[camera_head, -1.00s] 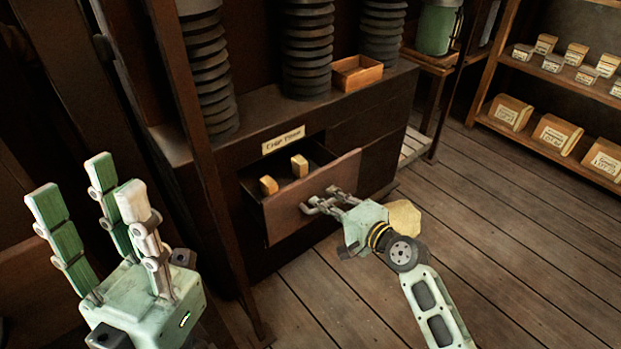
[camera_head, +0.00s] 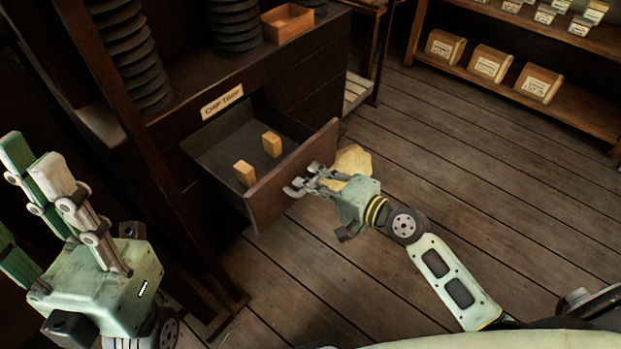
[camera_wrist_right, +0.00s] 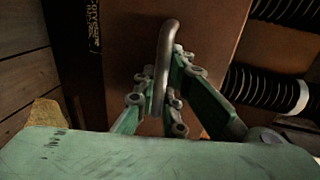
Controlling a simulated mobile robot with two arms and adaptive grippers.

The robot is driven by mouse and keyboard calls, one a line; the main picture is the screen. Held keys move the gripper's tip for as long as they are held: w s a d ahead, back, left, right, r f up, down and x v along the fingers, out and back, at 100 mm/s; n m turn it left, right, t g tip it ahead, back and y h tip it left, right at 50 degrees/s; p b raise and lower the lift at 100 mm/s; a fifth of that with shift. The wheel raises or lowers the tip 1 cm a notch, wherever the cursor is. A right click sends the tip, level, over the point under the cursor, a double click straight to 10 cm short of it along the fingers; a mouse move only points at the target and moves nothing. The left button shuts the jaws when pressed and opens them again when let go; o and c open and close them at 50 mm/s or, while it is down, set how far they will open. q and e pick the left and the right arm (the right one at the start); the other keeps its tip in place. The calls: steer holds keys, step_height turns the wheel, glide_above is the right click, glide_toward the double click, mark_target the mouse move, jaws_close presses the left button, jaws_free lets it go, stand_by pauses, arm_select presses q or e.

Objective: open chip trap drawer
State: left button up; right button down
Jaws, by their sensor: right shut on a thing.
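The chip trap drawer (camera_head: 292,177) is pulled well out of the dark cabinet under a "Chip Trap" label (camera_head: 222,102). Two small wooden blocks (camera_head: 271,144) (camera_head: 244,174) lie inside it. My right gripper (camera_head: 306,184) is at the drawer's front panel. In the right wrist view its fingers (camera_wrist_right: 160,95) are shut around the grey bar handle (camera_wrist_right: 166,60) on the brown front. My left gripper (camera_head: 45,190) is raised at the left, apart from the drawer, its fingers upright and spread with nothing between them.
A small wooden box (camera_head: 287,23) sits on the cabinet top beside black ribbed columns (camera_head: 130,55). A shelf (camera_head: 560,111) with labelled boxes stands at the upper right. A tan lump (camera_head: 353,161) shows behind my right gripper. The plank floor (camera_head: 480,190) is open.

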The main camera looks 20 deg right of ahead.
steer(key=c, duration=2.1)
jaws_free()
steer(key=v, duration=1.2)
steer(key=shift+d, duration=0.1)
